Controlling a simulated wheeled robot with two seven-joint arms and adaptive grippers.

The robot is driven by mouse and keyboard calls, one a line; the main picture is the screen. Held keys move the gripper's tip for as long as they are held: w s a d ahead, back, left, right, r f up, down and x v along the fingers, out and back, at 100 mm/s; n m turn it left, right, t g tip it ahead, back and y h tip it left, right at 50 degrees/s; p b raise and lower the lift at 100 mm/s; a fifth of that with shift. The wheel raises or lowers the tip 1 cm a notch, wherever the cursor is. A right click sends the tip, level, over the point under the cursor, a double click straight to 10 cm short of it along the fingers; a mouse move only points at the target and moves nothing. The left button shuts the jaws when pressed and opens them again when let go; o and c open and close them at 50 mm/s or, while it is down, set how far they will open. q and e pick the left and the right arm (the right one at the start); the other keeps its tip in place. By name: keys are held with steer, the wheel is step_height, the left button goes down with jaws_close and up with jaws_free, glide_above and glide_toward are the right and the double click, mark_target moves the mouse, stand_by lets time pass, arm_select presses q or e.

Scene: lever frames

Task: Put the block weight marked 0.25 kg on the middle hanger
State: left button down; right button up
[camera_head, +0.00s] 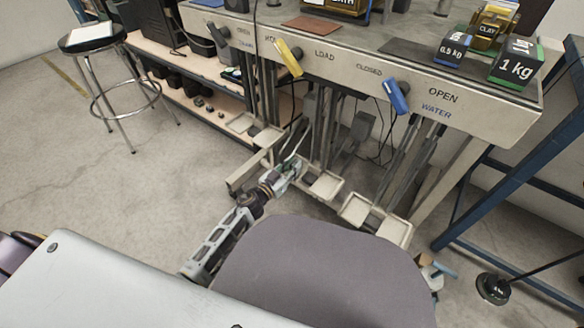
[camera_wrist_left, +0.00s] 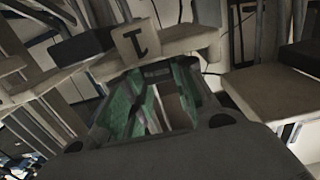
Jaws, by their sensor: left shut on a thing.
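My left gripper (camera_head: 290,168) is low under the bench, among the hangers. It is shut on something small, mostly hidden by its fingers. In the left wrist view, its green-padded fingers (camera_wrist_left: 157,98) close around a narrow tan and dark strip. Just beyond them is a tan face with a dark mark (camera_wrist_left: 135,42). I cannot read a 0.25 kg marking anywhere. The middle tray looks bare, just right of the gripper.
Above is a bench with a yellow lever (camera_head: 289,59) and a blue lever (camera_head: 396,97). A stool (camera_head: 92,38) stands left. A blue frame (camera_head: 505,170) bounds the right.

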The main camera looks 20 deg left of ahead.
steer(key=shift+w+r, duration=0.1)
steer(key=shift+r, duration=0.15)
arm_select(q)
steer(key=c, duration=1.5)
jaws_free()
steer(key=shift+f, duration=0.1)
arm_select(e)
steer(key=shift+f, duration=0.1)
arm_select(q)
steer(key=shift+s+a+p, duration=0.25)
steer(key=shift+s+p, duration=0.05)
steer(key=shift+s, duration=0.35)
steer(key=p+v, duration=0.3)
steer(key=v, duration=0.7)
steer(key=shift+s+a, duration=0.1)
steer(key=shift+s, duration=0.2)
arm_select(e)
steer(key=r, duration=0.3)
steer(key=shift+s+d+r+h, duration=0.15)
steer(key=shift+s+d+h, duration=0.1)
steer(key=shift+d+h, duration=0.1)
arm_select(q)
steer(key=shift+a+r, duration=0.1)
steer(key=shift+r, duration=0.1)
